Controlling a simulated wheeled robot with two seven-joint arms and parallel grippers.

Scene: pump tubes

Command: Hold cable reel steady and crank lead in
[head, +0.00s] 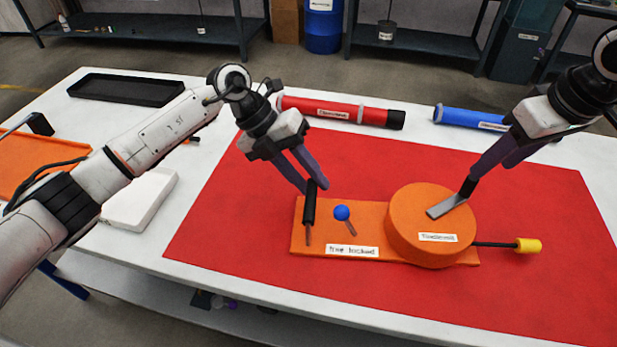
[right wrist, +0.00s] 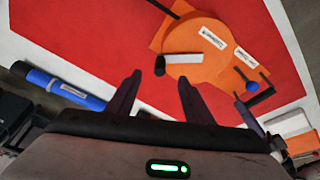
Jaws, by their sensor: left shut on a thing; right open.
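The orange cable reel drum (head: 430,230) sits on an orange base plate (head: 375,215) on the red mat. My left gripper (head: 314,186) is shut on the upright black handle (head: 309,207) at the plate's left end. A grey crank arm (head: 447,206) with a black knob (head: 467,188) lies on top of the drum. My right gripper (head: 480,168) is open just above the knob; in the right wrist view (right wrist: 160,82) the knob (right wrist: 160,65) is ahead between the fingertips. A blue-tipped lever (head: 341,212) leans left above the "free locked" label. The black lead (head: 492,244) ends in a yellow plug (head: 528,245).
A red tube (head: 340,111) and a blue tube (head: 470,117) lie behind the mat. A black tray (head: 125,89), a white block (head: 140,198) and an orange tray (head: 35,165) are at the left. The mat's front and right parts are clear.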

